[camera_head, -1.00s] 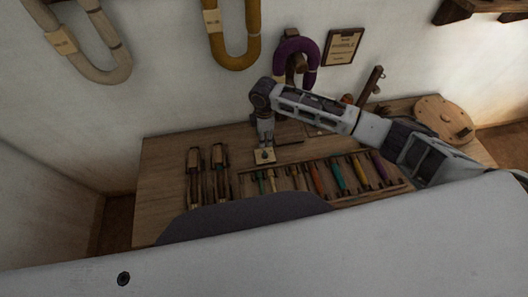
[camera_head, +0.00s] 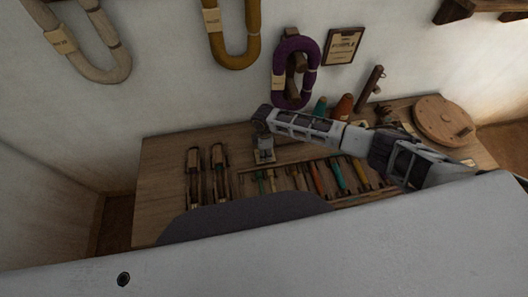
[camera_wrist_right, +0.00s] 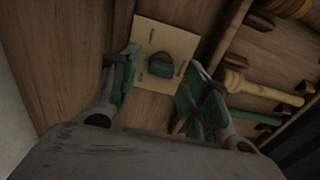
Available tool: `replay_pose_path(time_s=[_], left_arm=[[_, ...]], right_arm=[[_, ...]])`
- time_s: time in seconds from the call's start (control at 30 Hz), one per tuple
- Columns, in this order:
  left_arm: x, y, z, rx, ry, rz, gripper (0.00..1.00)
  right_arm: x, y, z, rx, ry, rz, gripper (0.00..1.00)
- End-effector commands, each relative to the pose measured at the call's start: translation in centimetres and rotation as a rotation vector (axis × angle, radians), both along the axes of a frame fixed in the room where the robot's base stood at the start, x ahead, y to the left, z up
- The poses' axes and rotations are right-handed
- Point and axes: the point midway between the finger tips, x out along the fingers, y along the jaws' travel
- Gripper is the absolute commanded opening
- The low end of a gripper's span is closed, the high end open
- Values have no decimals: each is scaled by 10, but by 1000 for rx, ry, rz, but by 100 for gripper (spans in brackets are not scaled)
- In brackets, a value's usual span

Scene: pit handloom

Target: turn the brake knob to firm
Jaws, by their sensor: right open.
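The brake knob (camera_wrist_right: 160,66) is a small dark green knob on a pale square plate (camera_wrist_right: 150,33) with small dark marks, seen in the right wrist view. In the head view the plate (camera_head: 265,160) lies on the table near the tool tray, and my gripper hides most of the knob. My right gripper (camera_wrist_right: 163,62) is open, with its green-padded fingers on either side of the knob and a gap visible on both sides. It points down over the plate in the head view (camera_head: 265,150). My left gripper is not in view.
A tray (camera_head: 240,184) of several coloured shuttles or bobbins lies beside the plate; pale turned wooden pieces (camera_wrist_right: 262,90) show close on the right. A round wooden disc (camera_head: 442,120) and cones (camera_head: 341,108) stand behind my arm.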

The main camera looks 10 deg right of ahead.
Motion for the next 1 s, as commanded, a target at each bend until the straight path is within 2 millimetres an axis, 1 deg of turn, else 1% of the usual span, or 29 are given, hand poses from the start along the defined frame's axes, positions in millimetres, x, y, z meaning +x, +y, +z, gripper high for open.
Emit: replay_pose_path(time_s=[0.17, 0.47, 0.8, 0.83, 1.0], left_arm=[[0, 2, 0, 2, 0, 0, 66], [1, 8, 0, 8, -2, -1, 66], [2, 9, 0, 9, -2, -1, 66], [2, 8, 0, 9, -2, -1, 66], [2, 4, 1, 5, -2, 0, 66]], right_arm=[[0, 0, -7, -1, 1, 1, 46], [0, 0, -8, 0, 0, 1, 46], [0, 0, -7, 0, 0, 1, 3], [0, 0, -7, 0, 0, 1, 1], [0, 0, -7, 0, 0, -4, 1]])
